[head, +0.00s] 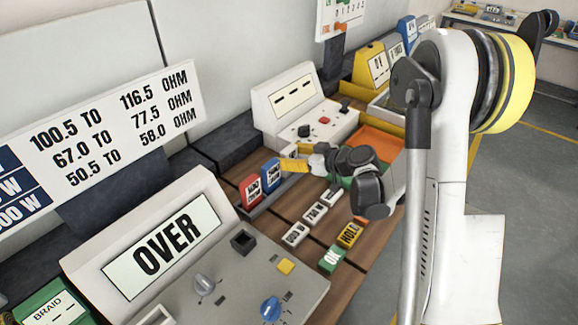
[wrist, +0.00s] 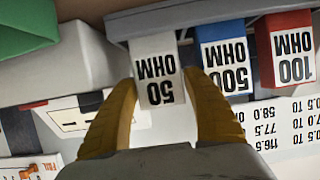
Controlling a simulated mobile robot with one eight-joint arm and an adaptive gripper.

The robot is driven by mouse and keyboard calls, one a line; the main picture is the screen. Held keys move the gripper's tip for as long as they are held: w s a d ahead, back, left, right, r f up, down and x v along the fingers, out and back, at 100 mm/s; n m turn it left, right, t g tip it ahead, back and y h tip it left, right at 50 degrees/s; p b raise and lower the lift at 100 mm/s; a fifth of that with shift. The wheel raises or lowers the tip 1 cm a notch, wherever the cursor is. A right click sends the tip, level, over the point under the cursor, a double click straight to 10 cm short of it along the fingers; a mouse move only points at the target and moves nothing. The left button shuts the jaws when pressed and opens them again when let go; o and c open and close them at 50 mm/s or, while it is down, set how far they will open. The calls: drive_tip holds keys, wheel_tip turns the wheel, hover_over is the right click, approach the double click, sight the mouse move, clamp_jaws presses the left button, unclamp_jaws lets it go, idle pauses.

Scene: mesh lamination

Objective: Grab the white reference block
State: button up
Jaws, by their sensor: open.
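The white reference block (wrist: 160,82), marked 50 OHM, sits in a grey rack (wrist: 128,22) in the wrist view. It appears upside down there, between the two yellow fingers of my gripper (wrist: 160,80). The fingers are open, one on each side of the block, with a visible gap on the left; contact on the right is unclear. The blue 500 OHM block (wrist: 222,55) and red 100 OHM block (wrist: 287,50) stand to its right. In the head view my gripper (head: 296,158) is at the rack's far end, beyond the blue block (head: 271,174), and largely hides the white block.
A meter reading OVER (head: 160,245) stands in front on the left. A second console (head: 300,105) stands behind my gripper. Small white tiles (head: 314,212), a green OK tile (head: 331,259) and a yellow HOLD tile (head: 350,233) lie on the brown bench.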

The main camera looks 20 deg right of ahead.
drive_tip(key=c, duration=1)
drive_tip(key=shift+r, duration=0.2)
